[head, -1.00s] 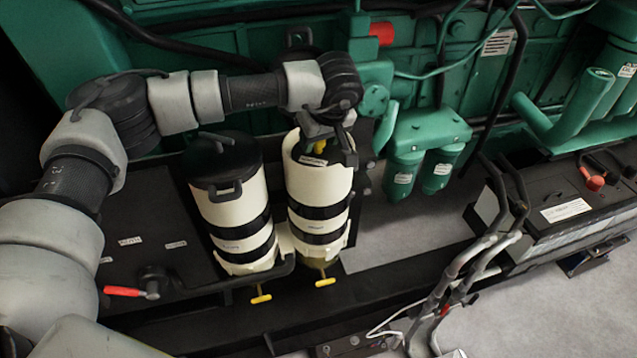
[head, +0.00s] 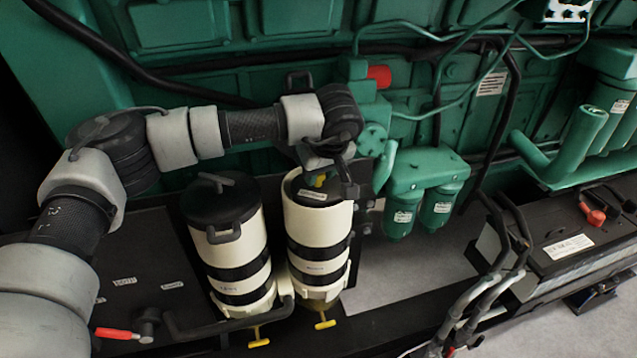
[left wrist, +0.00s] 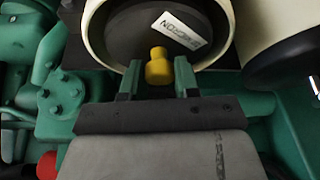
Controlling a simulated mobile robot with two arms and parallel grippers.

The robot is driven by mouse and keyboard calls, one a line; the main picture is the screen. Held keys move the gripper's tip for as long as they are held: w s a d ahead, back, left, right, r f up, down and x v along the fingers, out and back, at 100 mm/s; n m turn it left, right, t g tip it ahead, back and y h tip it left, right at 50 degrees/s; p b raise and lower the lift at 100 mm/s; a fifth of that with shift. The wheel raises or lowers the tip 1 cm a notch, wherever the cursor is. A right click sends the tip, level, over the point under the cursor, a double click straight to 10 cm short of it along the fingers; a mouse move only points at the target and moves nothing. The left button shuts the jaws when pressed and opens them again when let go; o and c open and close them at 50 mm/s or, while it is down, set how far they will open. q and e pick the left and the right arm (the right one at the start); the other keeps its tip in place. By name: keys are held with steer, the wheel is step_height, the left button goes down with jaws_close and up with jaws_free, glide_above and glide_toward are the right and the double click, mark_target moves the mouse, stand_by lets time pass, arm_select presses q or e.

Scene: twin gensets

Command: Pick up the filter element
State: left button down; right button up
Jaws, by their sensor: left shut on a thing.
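The filter element has a dark round top (left wrist: 140,30) with a white label and a yellow knob (left wrist: 157,68). It sits in the mouth of the right-hand cream filter housing (head: 318,230), which has no lid on. My left gripper (head: 322,180) reaches down over that mouth from behind. In the left wrist view, its two fingers (left wrist: 157,82) stand either side of the yellow knob, and the gripper is shut on it. The element's lower body is hidden inside the housing. My right gripper is not in view.
A second cream housing (head: 230,245) with a black lid (head: 218,198) stands close to the left. Green engine filters (head: 424,190) and pipework are right and behind. A battery (head: 575,235) with cables is at far right. A red-handled valve (head: 118,333) is at lower left.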

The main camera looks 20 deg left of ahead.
arm_select(q)
step_height(320, 180, up, 26)
steer(key=b, duration=0.1)
steer(key=shift+r+b, duration=0.2)
steer(key=shift+b, duration=0.1)
steer(key=shift+f, duration=0.1)
